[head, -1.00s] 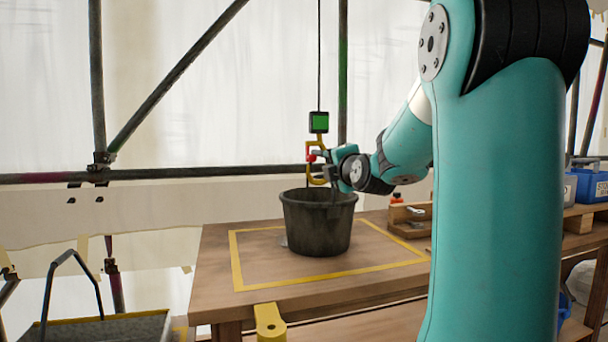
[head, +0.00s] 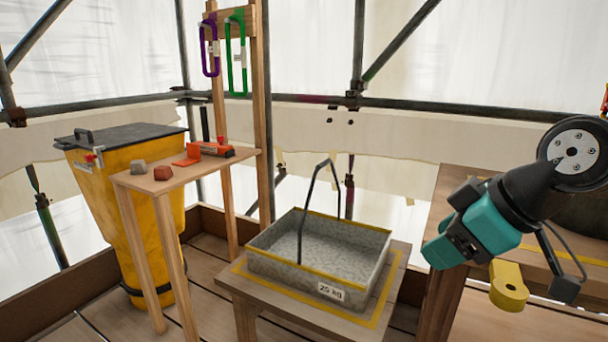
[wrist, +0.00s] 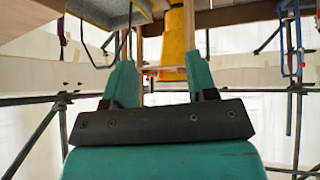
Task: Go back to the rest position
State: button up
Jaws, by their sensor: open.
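My gripper shows in the wrist view (wrist: 160,82) with its two teal fingers apart and nothing between them. In the head view my arm comes in from the right, and its teal and black end hangs in the air beside the wooden workbench (head: 452,180), to the right of the grey tray. The dark bucket (head: 592,222) on the bench is mostly hidden behind my arm. The hook and its line are out of view.
A grey tray marked 25 kg (head: 330,238), with a raised handle, stands on a low table (head: 395,285). A yellow bin (head: 140,205) and small shelf (head: 205,168) stand left. Purple (head: 209,50) and green (head: 236,55) shackle-like frames hang above. A yellow bracket (head: 508,288) juts from the bench.

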jog(key=s+a+f+m+g, duration=0.1)
jog(key=s+a+f+g, duration=0.15)
jog(key=s, duration=0.45)
jog(key=s+a+f+m+g, duration=0.1)
jog(key=s+a+g, duration=0.3)
jog(key=s, duration=0.3)
notch_tip(320, 180, up, 22)
jog(key=p, duration=2.2)
jog(key=shift+w+d+r+p, duration=0.15)
jog(key=shift+d+r+p, duration=0.1)
jog(key=shift+p, duration=0.1)
jog(key=shift+t, duration=0.25)
jog(key=shift+c, duration=0.4)
